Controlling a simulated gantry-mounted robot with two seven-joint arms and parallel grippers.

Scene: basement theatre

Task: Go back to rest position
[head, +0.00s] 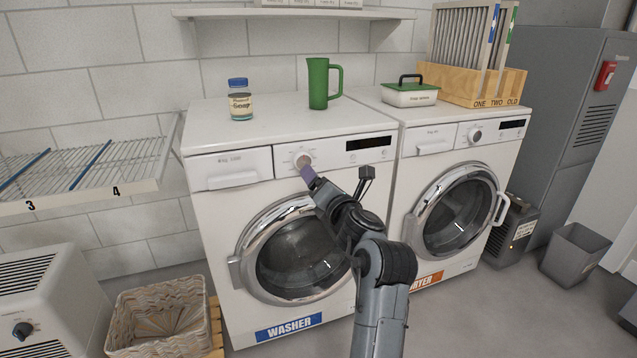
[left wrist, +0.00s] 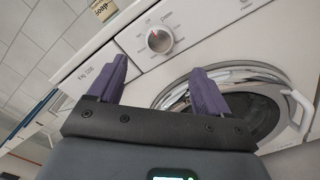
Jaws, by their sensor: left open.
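My left gripper (head: 308,174) is in front of the washer's control panel in the head view, with a purple finger close below the dial (head: 302,160). In the left wrist view both purple fingers of the gripper (left wrist: 158,68) are spread apart with nothing between them. The dial (left wrist: 160,40) shows beyond the fingertips with a red mark, and looks clear of them. The washer (head: 222,230) has its round door closed. My right gripper is in neither view.
A green pitcher (head: 318,84) and a soap jar (head: 240,103) stand on the washer. The dryer (head: 412,165) stands to its right, with a lidded white box (head: 409,97) and a wooden crate (head: 455,85) on top. A wicker basket (head: 125,312) and a wire shelf (head: 90,163) are at left.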

